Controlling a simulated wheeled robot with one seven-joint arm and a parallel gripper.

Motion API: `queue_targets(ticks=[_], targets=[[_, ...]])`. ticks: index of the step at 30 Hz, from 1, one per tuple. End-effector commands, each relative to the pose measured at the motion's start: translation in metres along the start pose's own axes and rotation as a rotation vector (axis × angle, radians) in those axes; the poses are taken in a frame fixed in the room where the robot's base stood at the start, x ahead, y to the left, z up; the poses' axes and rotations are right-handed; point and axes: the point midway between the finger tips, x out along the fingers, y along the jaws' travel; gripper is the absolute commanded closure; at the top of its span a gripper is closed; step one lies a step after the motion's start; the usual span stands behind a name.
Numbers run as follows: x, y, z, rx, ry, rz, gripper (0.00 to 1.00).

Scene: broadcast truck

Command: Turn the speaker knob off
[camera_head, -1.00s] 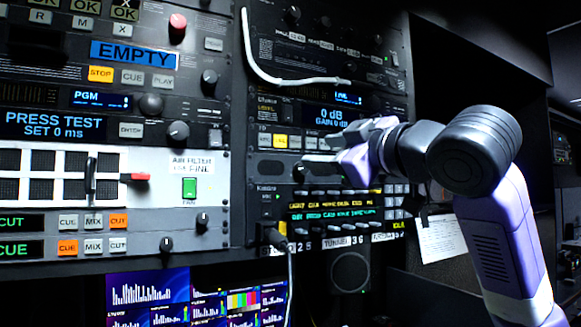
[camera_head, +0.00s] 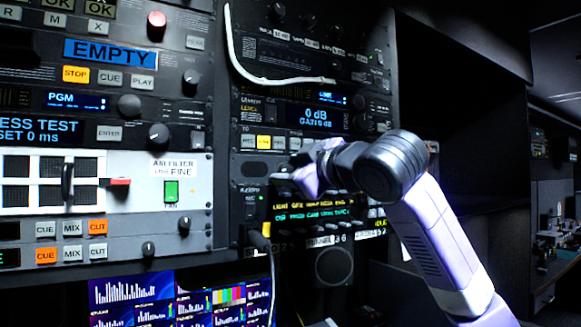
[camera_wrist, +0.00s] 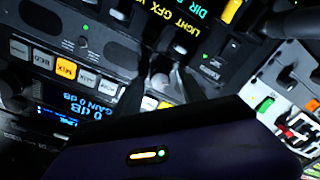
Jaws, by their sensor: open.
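My gripper (camera_head: 284,178) is in front of the right rack, at the strip between the "0 dB" unit and the intercom panel (camera_head: 318,211) with lit text. In the wrist view its two dark fingers (camera_wrist: 158,92) are apart. A small dark round knob (camera_wrist: 160,81) shows between them, with nothing visibly gripped. I cannot tell whether the fingers touch it. No label marks it clearly as the speaker knob. A round speaker grille (camera_head: 334,265) sits below the intercom panel. My gripper and wrist hide part of the panel in the head view.
The "0 dB" display (camera_head: 318,116) and a row of buttons with one lit yellow (camera_head: 264,142) are just above my gripper. A white cable (camera_head: 270,80) hangs higher up.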

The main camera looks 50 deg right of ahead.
Motion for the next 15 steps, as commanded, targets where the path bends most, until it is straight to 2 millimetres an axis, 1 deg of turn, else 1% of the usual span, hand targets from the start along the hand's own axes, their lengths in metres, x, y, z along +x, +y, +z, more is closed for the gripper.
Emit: queue_targets(ticks=[4, 5, 6, 8, 9, 12, 15], targets=[[0.0000, -0.0002, 0.0003, 0.000, 0.000, 0.000, 0.52], [-0.0001, -0.0002, 0.0002, 0.000, 0.000, 0.000, 0.56], [-0.0001, -0.0002, 0.0002, 0.000, 0.000, 0.000, 0.64], [-0.0001, -0.0002, 0.0003, 0.000, 0.000, 0.000, 0.76], [-0.0002, -0.0001, 0.0002, 0.000, 0.000, 0.000, 0.83], [-0.0002, -0.0002, 0.0002, 0.000, 0.000, 0.000, 1.00], [-0.0003, -0.0002, 0.0002, 0.000, 0.000, 0.000, 1.00]])
